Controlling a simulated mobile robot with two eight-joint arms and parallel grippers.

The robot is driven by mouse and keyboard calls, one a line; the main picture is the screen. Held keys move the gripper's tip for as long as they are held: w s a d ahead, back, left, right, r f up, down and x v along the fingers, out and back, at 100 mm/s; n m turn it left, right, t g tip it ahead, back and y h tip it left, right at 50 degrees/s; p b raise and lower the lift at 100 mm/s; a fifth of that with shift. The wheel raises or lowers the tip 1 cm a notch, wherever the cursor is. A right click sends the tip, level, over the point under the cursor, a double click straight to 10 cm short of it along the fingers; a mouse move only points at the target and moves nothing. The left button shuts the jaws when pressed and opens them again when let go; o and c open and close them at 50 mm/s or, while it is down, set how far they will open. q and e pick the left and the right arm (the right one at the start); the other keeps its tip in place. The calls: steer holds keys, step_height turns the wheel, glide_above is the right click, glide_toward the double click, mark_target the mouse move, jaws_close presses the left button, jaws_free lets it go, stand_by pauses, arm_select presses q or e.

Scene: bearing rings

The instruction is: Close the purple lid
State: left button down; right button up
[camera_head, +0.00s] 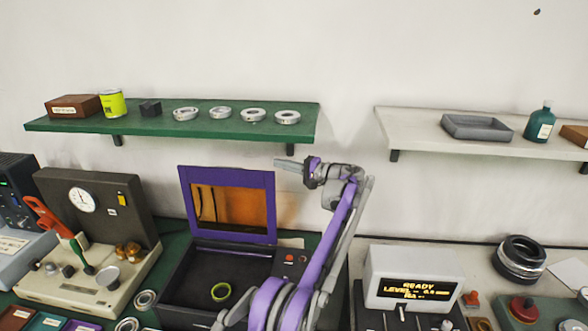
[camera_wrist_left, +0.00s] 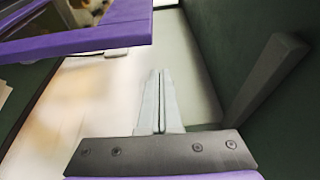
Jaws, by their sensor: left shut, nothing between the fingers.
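The purple lid (camera_head: 184,205) has an orange see-through window and stands raised, upright at the back of its dark box (camera_head: 190,285). A yellow-green ring (camera_head: 221,291) lies inside the box. My left gripper (camera_head: 278,164) is shut and empty, in the air to the right of the lid's upper right corner, pointing left. In the left wrist view its closed fingers (camera_wrist_left: 160,80) are in the middle, with the lid's purple frame (camera_wrist_left: 100,38) at upper left, apart from them. My right gripper is not in view.
A green shelf (camera_head: 215,131) with several metal rings hangs above the lid and close above the gripper. A dial gauge stand (camera_head: 83,200) is left of the box. A display unit (camera_head: 413,277) stands at right.

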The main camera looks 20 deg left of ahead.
arm_select(q)
steer(key=s, duration=0.1)
steer(key=s+d+b, duration=0.1)
steer(key=s, duration=0.1)
steer(key=shift+f, duration=0.15)
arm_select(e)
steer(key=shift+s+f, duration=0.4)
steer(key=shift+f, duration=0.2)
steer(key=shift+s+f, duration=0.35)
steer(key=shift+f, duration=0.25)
arm_select(q)
steer(key=shift+s, duration=0.2)
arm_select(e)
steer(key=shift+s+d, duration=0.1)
